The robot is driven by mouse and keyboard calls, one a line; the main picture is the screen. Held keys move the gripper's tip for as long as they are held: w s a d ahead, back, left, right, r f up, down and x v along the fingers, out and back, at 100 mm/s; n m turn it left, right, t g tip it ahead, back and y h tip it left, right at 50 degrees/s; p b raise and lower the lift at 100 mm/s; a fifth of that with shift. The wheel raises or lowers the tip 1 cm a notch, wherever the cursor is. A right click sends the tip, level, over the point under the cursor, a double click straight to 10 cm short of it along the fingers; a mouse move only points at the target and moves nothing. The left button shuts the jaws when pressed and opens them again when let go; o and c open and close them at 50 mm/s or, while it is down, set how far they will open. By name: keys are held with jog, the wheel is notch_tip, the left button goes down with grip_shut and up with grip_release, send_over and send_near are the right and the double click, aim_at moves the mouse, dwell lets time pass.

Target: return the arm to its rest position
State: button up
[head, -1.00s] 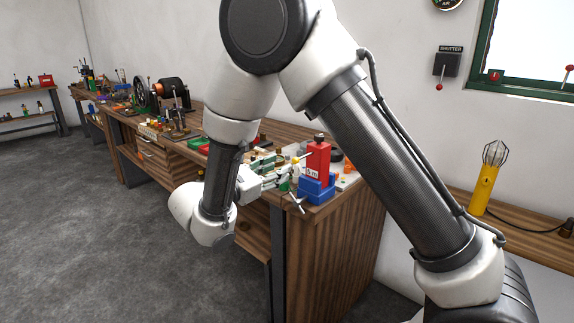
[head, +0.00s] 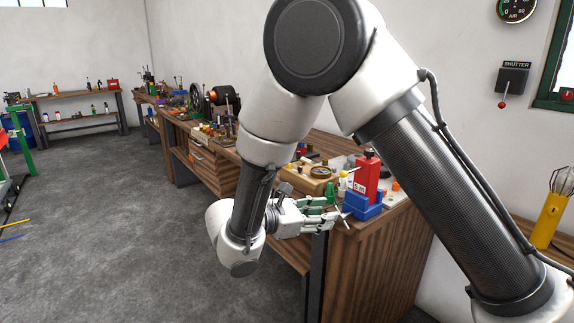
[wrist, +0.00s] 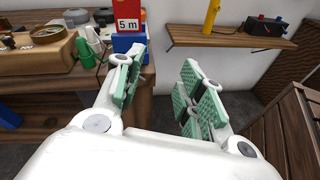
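My gripper (head: 325,215) is in front of the near end of the long wooden workbench (head: 380,245), at about the height of its top. In the wrist view my gripper (wrist: 158,95) has its green-padded fingers spread apart with nothing between them. My arm is folded, with the elbow high in the head view and the forearm hanging down to the wrist. The fingers lie close to the bench's front corner in the head view; whether they touch it I cannot tell.
A red box marked 5 m (wrist: 128,18) in a blue holder (head: 361,206) stands at the bench's near corner. The grey floor (head: 120,230) left of the bench is clear.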

jog(key=s+d+r+m+g+y, duration=0.3)
jog(key=s+d+m+g+y, duration=0.6)
jog(key=s+d+m, duration=0.4)
jog(key=s+d+r+m+t+y, duration=0.2)
jog(key=s+d+r+m+t, duration=0.1)
jog(key=d+r+m, duration=0.1)
jog(key=s+d+r+m+t+y, duration=0.2)
jog(key=d+r, duration=0.4)
jog(key=d, duration=0.3)
jog(key=shift+s+d+m+t+y, duration=0.2)
jog(key=shift+s+m+t+y, duration=0.25)
jog(key=shift+s+m, duration=0.7)
